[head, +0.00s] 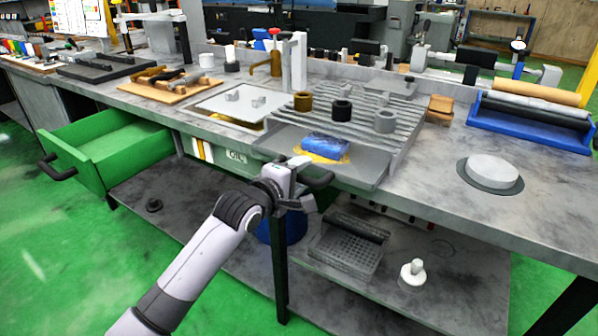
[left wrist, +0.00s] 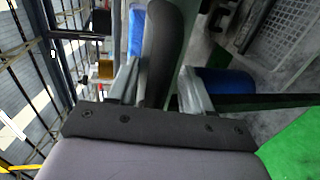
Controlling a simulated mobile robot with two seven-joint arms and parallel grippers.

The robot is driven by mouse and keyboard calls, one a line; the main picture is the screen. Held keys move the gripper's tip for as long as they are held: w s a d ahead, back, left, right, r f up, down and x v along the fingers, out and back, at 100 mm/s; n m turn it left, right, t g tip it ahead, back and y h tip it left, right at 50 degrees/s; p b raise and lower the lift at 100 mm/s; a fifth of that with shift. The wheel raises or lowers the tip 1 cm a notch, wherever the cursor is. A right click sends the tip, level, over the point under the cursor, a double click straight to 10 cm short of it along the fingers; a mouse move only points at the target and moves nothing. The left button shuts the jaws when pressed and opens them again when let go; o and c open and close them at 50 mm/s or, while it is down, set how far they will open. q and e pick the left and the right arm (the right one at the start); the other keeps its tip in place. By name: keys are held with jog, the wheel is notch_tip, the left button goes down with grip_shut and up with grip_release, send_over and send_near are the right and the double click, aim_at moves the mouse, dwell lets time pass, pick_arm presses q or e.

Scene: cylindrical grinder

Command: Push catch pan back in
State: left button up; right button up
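The catch pan (head: 370,168) is a shallow grey tray that sticks out toward me from under the slatted rack (head: 345,118) on the bench. A blue block (head: 325,143) lies in it on a yellowish patch. A dark handle (head: 320,181) is at its front edge. My left gripper (head: 300,180) is at this handle, below the front of the pan. In the left wrist view the dark handle (left wrist: 165,45) lies between the two fingers of my left gripper (left wrist: 157,88). A gap shows on one side, so the fingers look open. My right gripper is out of view.
A green drawer (head: 110,150) stands open at the left of the bench. A grey basket (head: 348,250) and a white object (head: 412,272) stand on the lower shelf. A round grey disc (head: 492,172) and a blue tray (head: 530,125) are at the right on the bench.

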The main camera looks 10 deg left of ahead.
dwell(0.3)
pick_arm(q)
jog(key=v, duration=0.7)
jog(key=shift+p, duration=0.35)
jog(key=shift+c, duration=0.3)
